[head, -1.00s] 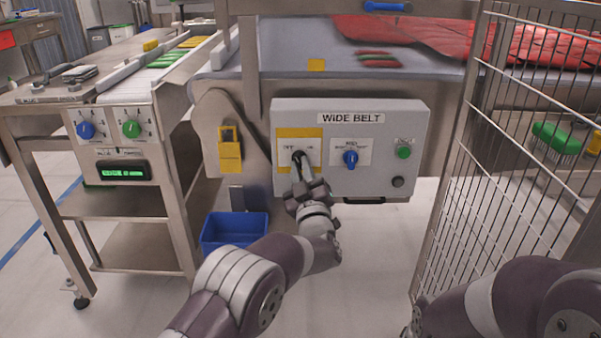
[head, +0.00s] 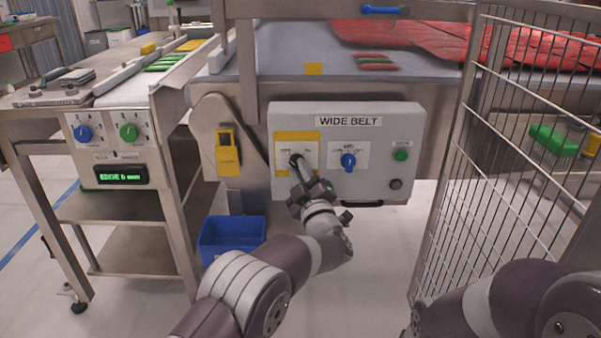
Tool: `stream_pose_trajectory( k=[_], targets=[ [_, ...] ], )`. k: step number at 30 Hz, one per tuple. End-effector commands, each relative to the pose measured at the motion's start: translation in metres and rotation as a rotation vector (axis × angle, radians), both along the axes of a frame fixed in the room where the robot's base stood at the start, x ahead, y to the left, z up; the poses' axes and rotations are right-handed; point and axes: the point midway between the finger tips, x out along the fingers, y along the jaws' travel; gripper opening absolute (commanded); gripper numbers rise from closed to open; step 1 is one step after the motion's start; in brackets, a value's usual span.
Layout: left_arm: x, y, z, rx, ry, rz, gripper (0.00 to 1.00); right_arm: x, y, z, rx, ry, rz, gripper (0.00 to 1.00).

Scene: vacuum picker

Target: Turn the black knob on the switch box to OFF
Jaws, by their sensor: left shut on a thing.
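The grey switch box (head: 340,190), labelled WIDE BELT, is fixed to the front of the belt machine. On its left half is a yellow plate (head: 280,139) with a white label, where the black knob (head: 295,159) sits. My left gripper (head: 298,163) reaches it from below and is shut on the knob. The fingers hide most of the knob, so its pointing direction is hard to read. The label's words are partly covered. Only the arm of my right side shows at the lower right; its gripper is out of view.
A blue knob (head: 348,161), a green button (head: 401,155) and a black button (head: 395,184) sit right of the yellow plate. A blue bin (head: 232,238) stands below. A wire mesh fence (head: 490,170) closes the right side.

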Motion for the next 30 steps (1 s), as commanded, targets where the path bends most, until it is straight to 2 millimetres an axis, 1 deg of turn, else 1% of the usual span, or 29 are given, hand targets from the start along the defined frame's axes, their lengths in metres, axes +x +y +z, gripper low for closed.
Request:
stream_pose_trajectory(
  k=[1, 3, 4, 5, 6, 17, 20, 23, 30],
  targets=[
    [0.001, 0.001, 0.008, -0.007, -0.014, 0.001, 0.00, 0.000, 0.000, 0.001, 0.000, 0.000, 0.000, 0.43],
    [0.001, 0.001, 0.008, -0.007, -0.014, 0.001, 0.00, 0.000, 0.000, 0.001, 0.000, 0.000, 0.000, 0.43],
    [0.001, 0.001, 0.008, -0.007, -0.015, 0.002, 0.20, 0.000, 0.000, 0.001, 0.000, 0.000, 0.000, 0.43],
    [0.001, 0.001, 0.009, -0.007, -0.016, 0.001, 0.30, 0.000, 0.000, 0.001, 0.000, 0.000, 0.000, 0.43],
    [0.001, 0.001, 0.009, -0.007, -0.016, 0.001, 0.43, 0.000, 0.000, 0.001, 0.000, 0.000, 0.000, 0.43],
    [0.001, 0.000, 0.011, -0.006, -0.019, -0.001, 0.43, 0.000, 0.000, 0.001, 0.000, 0.000, 0.000, 0.43],
    [-0.003, -0.001, 0.012, -0.006, -0.019, -0.001, 0.43, 0.000, 0.000, 0.003, 0.000, 0.000, 0.000, 0.43],
    [-0.017, -0.006, 0.007, -0.002, -0.011, -0.002, 0.43, 0.000, 0.000, 0.011, 0.000, 0.000, 0.000, 0.43],
    [-0.078, -0.023, -0.015, 0.000, -0.001, -0.002, 0.43, 0.000, 0.000, 0.034, 0.000, 0.000, 0.000, 0.43]
  ],
)
